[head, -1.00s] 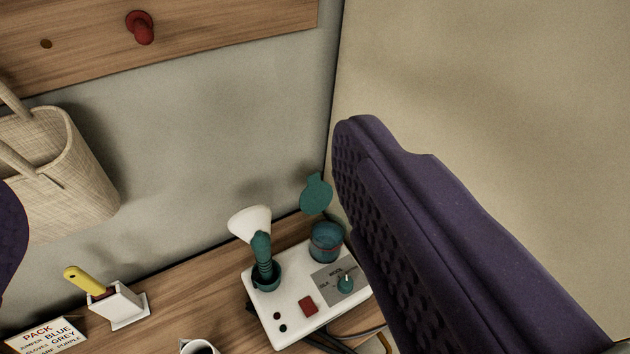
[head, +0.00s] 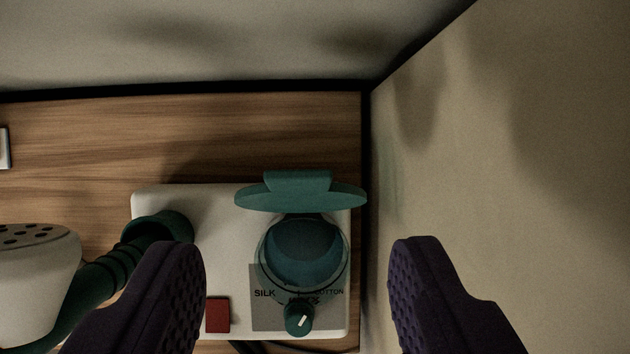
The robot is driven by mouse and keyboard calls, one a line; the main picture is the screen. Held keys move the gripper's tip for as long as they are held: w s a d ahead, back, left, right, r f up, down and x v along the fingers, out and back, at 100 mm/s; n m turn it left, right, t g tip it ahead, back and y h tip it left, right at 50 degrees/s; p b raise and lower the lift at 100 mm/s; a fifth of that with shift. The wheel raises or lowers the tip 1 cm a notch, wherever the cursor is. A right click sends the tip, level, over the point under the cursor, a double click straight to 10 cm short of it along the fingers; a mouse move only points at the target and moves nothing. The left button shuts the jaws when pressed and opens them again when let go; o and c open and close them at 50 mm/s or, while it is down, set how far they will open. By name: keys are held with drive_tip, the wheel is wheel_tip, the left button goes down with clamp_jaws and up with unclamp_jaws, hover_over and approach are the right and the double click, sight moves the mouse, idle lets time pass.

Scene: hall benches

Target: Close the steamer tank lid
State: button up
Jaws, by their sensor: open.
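The steamer (head: 215,215) is a white box on the wooden bench, in the lower middle of the head view. Its round teal tank (head: 305,250) is uncovered. The teal lid (head: 300,192) stands raised behind the tank opening, seen nearly edge-on. My gripper (head: 297,275) is open and empty, its purple fingers apart to the left and right of the tank in the picture. The fingers hide part of the steamer's left side. I cannot tell how high they are above it.
A teal hose with a white steam head (head: 38,270) lies at the left. A red switch (head: 217,314) and teal dial (head: 299,318) are on the steamer's front. A beige side wall (head: 500,150) stands close on the right. Bare wooden bench (head: 90,150) lies behind left.

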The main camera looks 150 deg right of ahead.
sight(299, 181)
drive_tip(key=x, duration=0.7)
drive_tip(key=shift+b, duration=0.3)
clamp_jaws()
